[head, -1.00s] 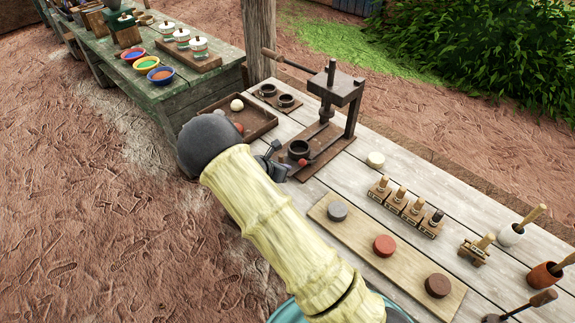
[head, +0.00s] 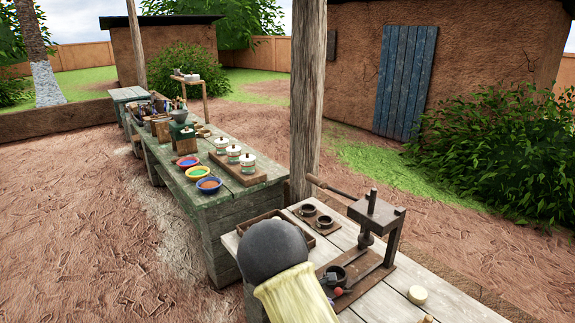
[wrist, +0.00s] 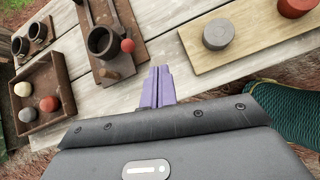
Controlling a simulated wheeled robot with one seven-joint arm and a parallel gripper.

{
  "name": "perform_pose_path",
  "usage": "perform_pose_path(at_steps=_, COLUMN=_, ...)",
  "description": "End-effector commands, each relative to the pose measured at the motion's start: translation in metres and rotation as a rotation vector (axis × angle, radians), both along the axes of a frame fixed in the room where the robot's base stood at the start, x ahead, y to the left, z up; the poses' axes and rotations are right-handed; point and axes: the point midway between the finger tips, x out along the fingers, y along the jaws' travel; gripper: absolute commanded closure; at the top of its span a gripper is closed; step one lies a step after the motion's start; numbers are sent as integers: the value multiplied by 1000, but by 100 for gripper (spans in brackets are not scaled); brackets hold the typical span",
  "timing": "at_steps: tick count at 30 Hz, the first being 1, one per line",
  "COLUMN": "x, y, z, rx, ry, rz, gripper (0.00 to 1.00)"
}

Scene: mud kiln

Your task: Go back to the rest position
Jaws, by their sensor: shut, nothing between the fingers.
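My gripper (wrist: 158,86) shows in the wrist view with its purple fingers together and nothing between them. It hangs above the pale plank table (wrist: 180,28), just below the press base and left of the light board in that picture. In the head view my arm's dark rounded joint hides most of the gripper. The wooden press (head: 372,225) stands on the table, with a dark cup (wrist: 101,42) and a red ball (wrist: 127,45) on its base.
A tray (wrist: 64,84) with several balls lies left of my gripper in the wrist view. A light board (wrist: 248,50) holds grey and red discs. In the head view, a post (head: 306,100) rises behind the table, and a green table (head: 232,195) with bowls and jars stands beyond.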

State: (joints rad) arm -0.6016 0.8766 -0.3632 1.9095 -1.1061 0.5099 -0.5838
Motion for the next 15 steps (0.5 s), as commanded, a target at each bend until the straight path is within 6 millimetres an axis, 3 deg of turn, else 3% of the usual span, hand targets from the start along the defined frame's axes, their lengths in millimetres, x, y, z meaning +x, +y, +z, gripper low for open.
perform_pose_path(at_steps=1, x=-12, y=-12, z=10, rx=70, ry=-25, rz=-103, gripper=100)
perform_pose_path(at_steps=5, x=-46, y=-28, z=31, rx=246, ry=-90, rz=-366, gripper=100)
perform_pose_path(at_steps=15, x=-131, y=-40, z=86, rx=642, ry=-267, rz=-1018, gripper=100)
